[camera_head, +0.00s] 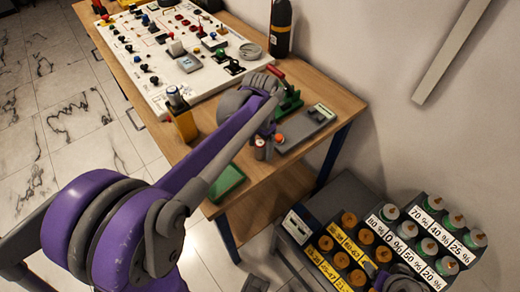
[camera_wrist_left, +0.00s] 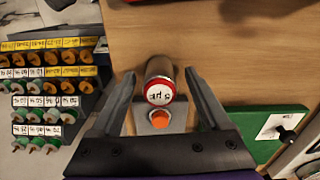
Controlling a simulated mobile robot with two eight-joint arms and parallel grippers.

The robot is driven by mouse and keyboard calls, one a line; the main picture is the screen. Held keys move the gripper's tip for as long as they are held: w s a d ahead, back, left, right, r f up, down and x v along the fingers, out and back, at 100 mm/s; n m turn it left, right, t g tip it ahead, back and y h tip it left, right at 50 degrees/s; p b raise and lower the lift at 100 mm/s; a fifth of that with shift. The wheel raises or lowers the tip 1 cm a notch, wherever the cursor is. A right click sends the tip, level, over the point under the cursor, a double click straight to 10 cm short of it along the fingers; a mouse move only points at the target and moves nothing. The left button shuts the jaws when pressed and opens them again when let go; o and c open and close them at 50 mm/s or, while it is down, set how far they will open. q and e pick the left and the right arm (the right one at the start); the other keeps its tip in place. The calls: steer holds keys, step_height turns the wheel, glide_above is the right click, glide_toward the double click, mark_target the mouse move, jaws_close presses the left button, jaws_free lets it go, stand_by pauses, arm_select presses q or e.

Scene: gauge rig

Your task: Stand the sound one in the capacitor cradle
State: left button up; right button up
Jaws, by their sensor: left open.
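My left gripper (camera_head: 262,140) is over the bench, and its open fingers show in the left wrist view (camera_wrist_left: 165,98). A short capacitor-like can (camera_wrist_left: 160,93) with a red rim and a white marked top is between the fingers, with gaps on both sides. It also shows below the gripper in the head view (camera_head: 260,152). A yellow block (camera_head: 186,126) with a dark cylinder (camera_head: 176,98) at its top stands to the left. I cannot tell whether this is the capacitor cradle. The mark on the can is too small to read. My right gripper is not in view.
A white panel (camera_head: 140,60) fills the back. A rack (camera_head: 400,228) of labelled cylinders stands lower right.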

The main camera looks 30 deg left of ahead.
arm_select(q)
steer(key=shift+f, duration=0.35)
jaws_close()
